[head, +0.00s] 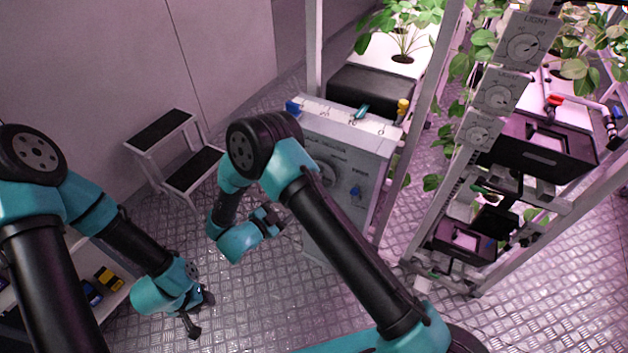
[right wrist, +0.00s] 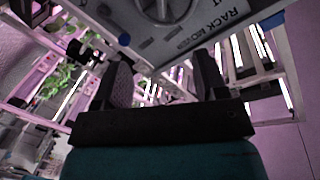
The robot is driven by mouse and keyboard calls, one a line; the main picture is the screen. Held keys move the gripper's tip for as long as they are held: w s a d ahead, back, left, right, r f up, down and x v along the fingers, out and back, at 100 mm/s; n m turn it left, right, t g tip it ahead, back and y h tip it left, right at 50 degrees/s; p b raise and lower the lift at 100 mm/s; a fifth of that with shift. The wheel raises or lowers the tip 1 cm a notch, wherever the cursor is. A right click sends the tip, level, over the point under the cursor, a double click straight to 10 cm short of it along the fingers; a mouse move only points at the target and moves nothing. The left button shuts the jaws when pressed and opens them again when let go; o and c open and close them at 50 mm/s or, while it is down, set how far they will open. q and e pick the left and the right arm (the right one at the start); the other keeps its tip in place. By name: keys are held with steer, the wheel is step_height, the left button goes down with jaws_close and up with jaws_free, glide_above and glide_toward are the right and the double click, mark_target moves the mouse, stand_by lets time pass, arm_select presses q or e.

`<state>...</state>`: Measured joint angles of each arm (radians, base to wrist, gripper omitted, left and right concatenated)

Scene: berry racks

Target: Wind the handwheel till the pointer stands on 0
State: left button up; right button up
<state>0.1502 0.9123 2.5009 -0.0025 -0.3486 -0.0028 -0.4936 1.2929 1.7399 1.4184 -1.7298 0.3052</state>
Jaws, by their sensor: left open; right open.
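The handwheel (head: 326,172) is on the front of a grey cabinet (head: 350,160), partly hidden behind my right arm in the head view. In the right wrist view the handwheel (right wrist: 162,8) shows at the top edge, cut off, on a panel lettered RACK MOVER. I cannot make out the pointer or its 0 mark. My right gripper (head: 272,220) is open and empty, in front of and apart from the cabinet; its spread fingers (right wrist: 162,82) show below the wheel in the wrist view. My left gripper (head: 201,313) is open and empty, low at the left over the floor.
A blue knob (head: 355,191) sits on the cabinet front. A step stool (head: 180,150) stands left of it. Plant racks with dial plates (head: 503,92) stand at the right. A shelf with small yellow and blue items (head: 108,278) is at the lower left. Metal floor between is clear.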

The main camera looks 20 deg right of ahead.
steer(key=n+g, duration=0.1)
steer(key=n, duration=0.4)
steer(key=w+a+r+n+g, duration=0.1)
steer(key=n, duration=0.4)
steer(key=w+r+n, duration=0.1)
steer(key=n, duration=0.5)
steer(key=shift+w+a+r+g, duration=0.1)
steer(key=shift+a+r+g, duration=0.1)
steer(key=shift+a+g, duration=0.2)
steer(key=shift+d, duration=0.15)
steer(key=x, duration=1.7)
steer(key=shift+w+f, duration=0.2)
steer(key=shift+w, duration=0.05)
steer(key=shift+c, duration=0.2)
steer(key=c, duration=0.6)
